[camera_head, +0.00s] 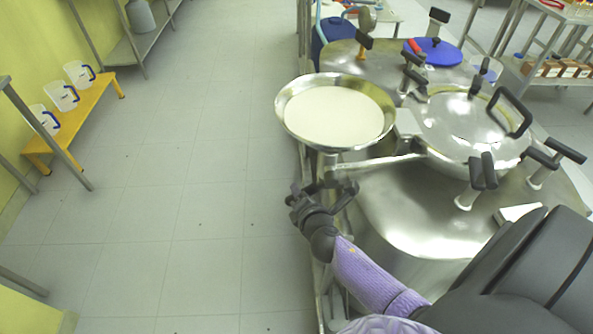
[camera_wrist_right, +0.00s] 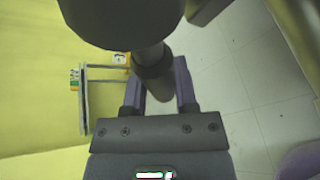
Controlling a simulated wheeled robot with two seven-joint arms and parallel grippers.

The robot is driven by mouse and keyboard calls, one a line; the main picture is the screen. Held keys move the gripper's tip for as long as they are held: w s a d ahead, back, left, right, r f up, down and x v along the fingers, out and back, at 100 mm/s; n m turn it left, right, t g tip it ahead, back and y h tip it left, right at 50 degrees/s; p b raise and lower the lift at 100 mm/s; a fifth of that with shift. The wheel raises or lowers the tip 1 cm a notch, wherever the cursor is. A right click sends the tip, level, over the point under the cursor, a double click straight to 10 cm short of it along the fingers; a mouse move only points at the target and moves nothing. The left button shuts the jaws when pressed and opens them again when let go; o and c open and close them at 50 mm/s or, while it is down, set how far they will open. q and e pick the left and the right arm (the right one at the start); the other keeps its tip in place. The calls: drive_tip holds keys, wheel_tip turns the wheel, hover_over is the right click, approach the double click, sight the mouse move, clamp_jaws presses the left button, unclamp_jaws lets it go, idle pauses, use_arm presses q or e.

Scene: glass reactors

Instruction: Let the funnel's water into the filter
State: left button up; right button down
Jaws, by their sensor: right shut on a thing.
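A wide round metal funnel-like bowl (camera_head: 283,112) is at the top of the vessel assembly. Its inside shows a flat pale white surface; I cannot tell if that is water or a solid disc. A metal pipe (camera_head: 331,166) comes down below it, beside a dark handle (camera_head: 350,192). My right gripper (camera_head: 318,200) is below the bowl at the vessel's left edge. In the right wrist view the gripper (camera_wrist_right: 158,92) has its fingers around a dark grey cylindrical piece (camera_wrist_right: 152,62), likely a valve handle. I cannot pick out the filter for sure. My left gripper is out of view.
A large steel vessel (camera_head: 420,215) with a lidded port (camera_head: 470,125) and black clamp handles is to the right. A blue lid (camera_head: 432,52) is behind. A yellow bench (camera_head: 85,117) with clear jugs stands at left. The floor between is clear.

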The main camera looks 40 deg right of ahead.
drive_tip(key=shift+s+d+f+n+g+h+p, duration=0.3)
drive_tip(key=shift+s+d+f+n+g+h, duration=0.25)
drive_tip(key=shift+n, duration=0.4)
drive_tip(key=shift+s+d+f+n+g+h+p, duration=0.35)
drive_tip(key=shift+d+n+h, duration=0.3)
drive_tip(key=shift+d+n, duration=0.25)
drive_tip(key=shift+s+d+f+n+g+h+p, duration=0.3)
drive_tip(key=shift+s+d+f+n+h, duration=0.25)
drive_tip(key=shift+n, duration=0.4)
drive_tip(key=shift+d, duration=0.15)
drive_tip(key=shift+c, duration=2)
unclamp_jaws()
drive_tip(key=shift+w, duration=0.1)
